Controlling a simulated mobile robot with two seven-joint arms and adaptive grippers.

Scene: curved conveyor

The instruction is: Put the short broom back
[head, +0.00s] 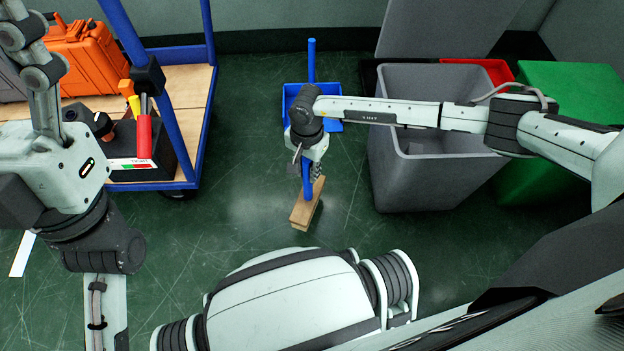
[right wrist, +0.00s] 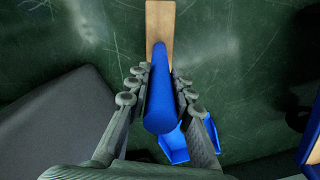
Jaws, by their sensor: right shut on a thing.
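The short broom has a blue handle (head: 307,187) and a wooden head (head: 305,208). My right gripper (head: 306,170) is shut on the handle, with the broom near upright and its head low over or on the green floor; I cannot tell if it touches. In the right wrist view the blue handle (right wrist: 161,95) lies between the two fingers (right wrist: 157,88) and the wooden head (right wrist: 159,30) shows beyond them. A blue dustpan (head: 292,92) with an upright handle (head: 311,60) stands behind my right gripper, partly hidden by it. My left gripper is out of view.
A grey bin (head: 430,180) stands right of the broom, under my right arm, with a green bin (head: 570,85) and a red container (head: 490,68) beyond. A blue-framed cart (head: 188,100) with an orange case (head: 85,55) and tools stands left. The floor around the broom is clear.

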